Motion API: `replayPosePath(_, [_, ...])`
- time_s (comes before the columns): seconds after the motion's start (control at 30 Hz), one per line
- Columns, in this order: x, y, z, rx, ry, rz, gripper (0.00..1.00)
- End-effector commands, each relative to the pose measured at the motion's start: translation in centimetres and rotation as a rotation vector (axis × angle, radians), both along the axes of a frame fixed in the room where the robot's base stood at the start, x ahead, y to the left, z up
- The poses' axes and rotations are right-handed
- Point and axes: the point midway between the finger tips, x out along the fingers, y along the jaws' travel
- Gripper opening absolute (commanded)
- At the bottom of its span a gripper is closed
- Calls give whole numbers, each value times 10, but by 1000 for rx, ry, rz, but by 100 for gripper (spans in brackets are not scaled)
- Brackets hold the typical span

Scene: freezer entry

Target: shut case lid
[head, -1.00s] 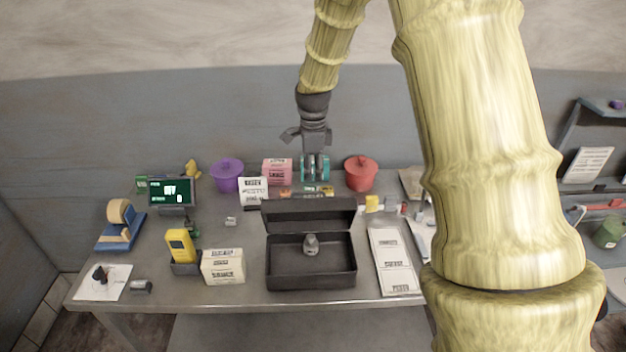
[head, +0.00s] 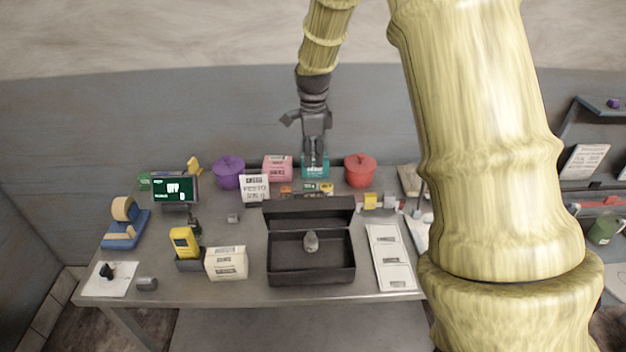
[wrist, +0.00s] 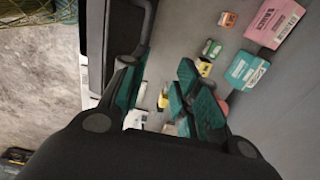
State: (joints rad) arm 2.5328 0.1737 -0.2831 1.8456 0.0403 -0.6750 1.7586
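The black case (head: 310,278) stands on the table at front centre in the head view. Its lid (head: 308,213) is raised along the back edge, standing roughly upright. A small grey object (head: 311,242) is inside the case. My gripper (head: 314,162) hangs behind the lid, above the back of the table, and appears apart from the case. In the wrist view my gripper (wrist: 160,88) has its two teal-padded fingers spread with nothing held between them. A dark edge of what looks like the case (wrist: 97,45) shows at the left there.
A purple pot (head: 228,173), pink box (head: 277,168), teal box (head: 316,168) and red pot (head: 360,171) line the back wall. Small items lie behind the lid. A cream box (head: 226,264) stands left of the case; a white label sheet (head: 390,258) lies right.

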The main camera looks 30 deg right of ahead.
Motion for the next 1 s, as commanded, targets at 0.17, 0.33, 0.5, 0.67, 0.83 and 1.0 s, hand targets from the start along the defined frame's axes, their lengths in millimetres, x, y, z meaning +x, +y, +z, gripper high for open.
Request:
replayPosePath(0.17, [1, 0, 10, -1, -1, 0, 31])
replayPosePath(0.33, [1, -1, 19, -1, -1, 0, 31])
replayPosePath(0.5, [2, -1, 27, -1, -1, -1, 31])
replayPosePath(0.67, [1, -1, 29, 0, 0, -1, 31])
replayPosePath(0.83, [1, -1, 29, 0, 0, 0, 31])
replayPosePath(1.0, [2, -1, 30, -1, 1, 1, 31])
